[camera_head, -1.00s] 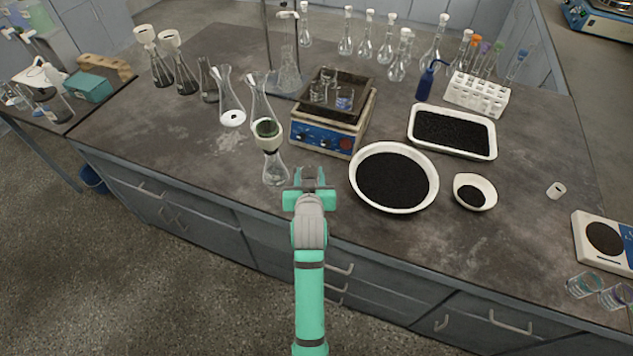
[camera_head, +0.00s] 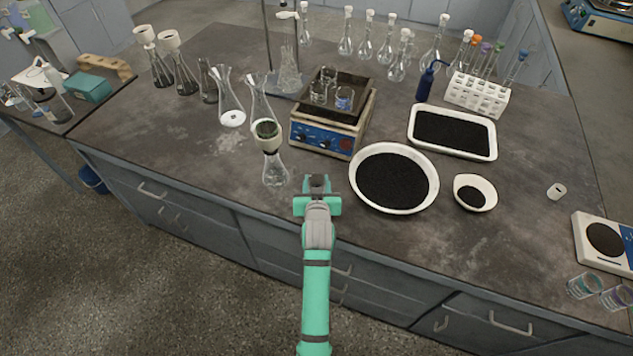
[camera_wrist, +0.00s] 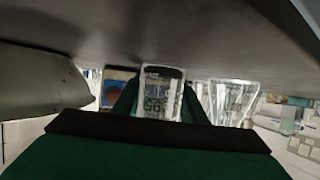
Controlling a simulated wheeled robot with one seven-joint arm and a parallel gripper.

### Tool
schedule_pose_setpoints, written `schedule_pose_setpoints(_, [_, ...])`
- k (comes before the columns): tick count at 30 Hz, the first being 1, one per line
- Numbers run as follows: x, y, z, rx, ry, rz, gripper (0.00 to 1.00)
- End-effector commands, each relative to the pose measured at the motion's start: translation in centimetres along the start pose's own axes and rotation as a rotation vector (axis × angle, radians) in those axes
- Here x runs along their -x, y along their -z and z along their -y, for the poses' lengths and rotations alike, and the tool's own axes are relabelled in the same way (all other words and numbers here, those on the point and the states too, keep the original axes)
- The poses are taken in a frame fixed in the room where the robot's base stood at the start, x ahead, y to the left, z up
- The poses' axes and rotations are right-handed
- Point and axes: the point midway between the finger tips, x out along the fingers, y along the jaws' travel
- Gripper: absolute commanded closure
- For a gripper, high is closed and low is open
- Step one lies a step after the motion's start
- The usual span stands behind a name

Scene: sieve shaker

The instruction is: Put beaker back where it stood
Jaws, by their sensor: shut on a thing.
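My gripper (camera_head: 318,186) is low over the near edge of the bench, between the flask with a funnel and the large round dish. In the wrist view a clear glass beaker (camera_wrist: 161,95) with printed markings sits between my green fingers, and they are shut on it. The wrist picture is upside down, with the bench top above. In the head view the held beaker is mostly hidden by my gripper. Other small beakers (camera_head: 344,98) stand on the dark top of the blue-fronted bench device (camera_head: 326,139), beyond my gripper.
The flask with a funnel (camera_head: 274,171) stands close left of my gripper. The round white dish of black grains (camera_head: 393,207) is close right. A white tray (camera_head: 453,153) and small bowl (camera_head: 487,182) stand farther right. Bare bench lies in front of the device.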

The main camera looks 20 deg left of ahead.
Motion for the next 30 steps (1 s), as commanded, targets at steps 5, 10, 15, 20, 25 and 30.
schedule_pose_setpoints(5, [-0.1, -0.2, 0.0, 0.000, 0.000, 0.000, 0.45])
schedule_pose_setpoints(10, [-0.1, -0.2, 0.0, 0.000, 0.000, 0.000, 0.43])
schedule_pose_setpoints(15, [0.0, -0.1, 0.0, 0.000, 0.000, 0.000, 0.43])
schedule_pose_setpoints(20, [1.3, 0.0, 0.0, 0.000, 0.000, 0.001, 0.43])
schedule_pose_setpoints(25, [4.5, 0.0, 0.0, -0.001, 0.000, 0.000, 0.43])
schedule_pose_setpoints(30, [8.0, 0.0, -0.1, -0.001, -0.002, 0.000, 0.43])
